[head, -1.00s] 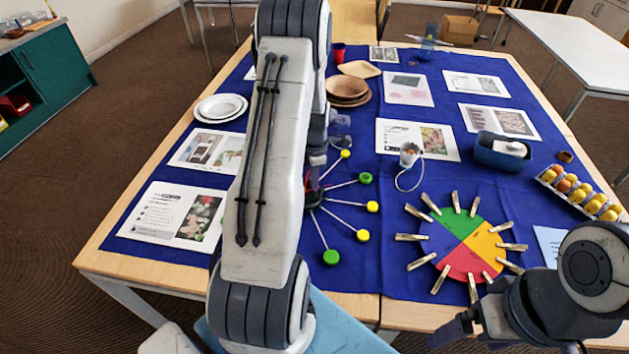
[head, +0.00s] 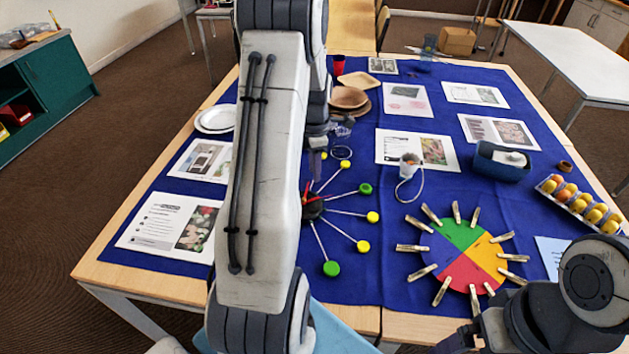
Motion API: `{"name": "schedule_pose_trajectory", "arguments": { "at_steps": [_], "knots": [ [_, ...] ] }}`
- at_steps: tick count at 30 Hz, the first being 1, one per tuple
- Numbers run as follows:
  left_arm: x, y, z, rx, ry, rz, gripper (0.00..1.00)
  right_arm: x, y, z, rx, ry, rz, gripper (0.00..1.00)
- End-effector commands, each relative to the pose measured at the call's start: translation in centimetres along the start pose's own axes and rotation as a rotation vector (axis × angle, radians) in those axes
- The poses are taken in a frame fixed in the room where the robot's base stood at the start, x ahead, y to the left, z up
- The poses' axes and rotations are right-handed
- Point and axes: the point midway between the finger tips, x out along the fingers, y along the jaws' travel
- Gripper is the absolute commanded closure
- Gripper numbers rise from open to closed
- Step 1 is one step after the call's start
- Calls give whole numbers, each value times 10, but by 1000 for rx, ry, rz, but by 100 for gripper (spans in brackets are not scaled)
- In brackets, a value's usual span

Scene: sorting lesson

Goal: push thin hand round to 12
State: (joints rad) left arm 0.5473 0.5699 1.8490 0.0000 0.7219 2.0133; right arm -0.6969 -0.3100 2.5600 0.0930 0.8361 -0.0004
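A clock-like wheel has a dark hub (head: 312,206) with thin rods ending in green and yellow balls, such as a green ball (head: 331,268). Its left side is hidden behind my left arm. A small red hand (head: 309,198) shows on the hub; I cannot make out the thin hand for certain. My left gripper (head: 315,172) points down just beyond the hub, near the far rods. Its fingers look together, with nothing seen between them. I cannot tell whether it touches a rod or hand. My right gripper (head: 462,342) is low at the right, partly cut off by the frame.
A coloured disc (head: 465,250) with clothespins around it lies right of the wheel. Wooden bowls (head: 349,100) and printed cards lie beyond.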

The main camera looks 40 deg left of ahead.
Motion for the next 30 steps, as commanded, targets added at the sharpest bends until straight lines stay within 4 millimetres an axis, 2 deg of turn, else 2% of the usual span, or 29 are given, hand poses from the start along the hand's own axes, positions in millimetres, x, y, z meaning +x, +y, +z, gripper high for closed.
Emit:
{"name": "schedule_pose_trajectory", "arguments": {
  "at_steps": [4, 12, 13, 15, 17, 20, 27, 30],
  "knots": [
    [-12, 0, 0, 0, 0, 1, 66, 0, 0, 0, 0, 0, 0, 4],
    [-14, 0, 0, 0, 0, -1, 66, 0, 0, 0, 0, 0, 0, 4],
    [-14, 0, 0, 0, 0, 0, 74, 0, 0, 0, 0, 0, 0, 4],
    [-13, -2, 1, 22, 8, 5, 100, 1, 0, 0, 0, 0, 0, 4],
    [-11, -7, 2, 92, 31, 21, 100, 2, 0, 0, 0, 0, 0, 4],
    [-6, -23, 8, 338, 104, 79, 100, 6, 0, 0, 0, 0, 0, 4],
    [2, -73, 39, 1164, 262, 240, 100, 15, 1, 1, 0, 0, 0, 4],
    [4, -91, 50, 1402, 286, 276, 100, 17, 1, 1, 0, 0, 0, 4]
  ]
}}
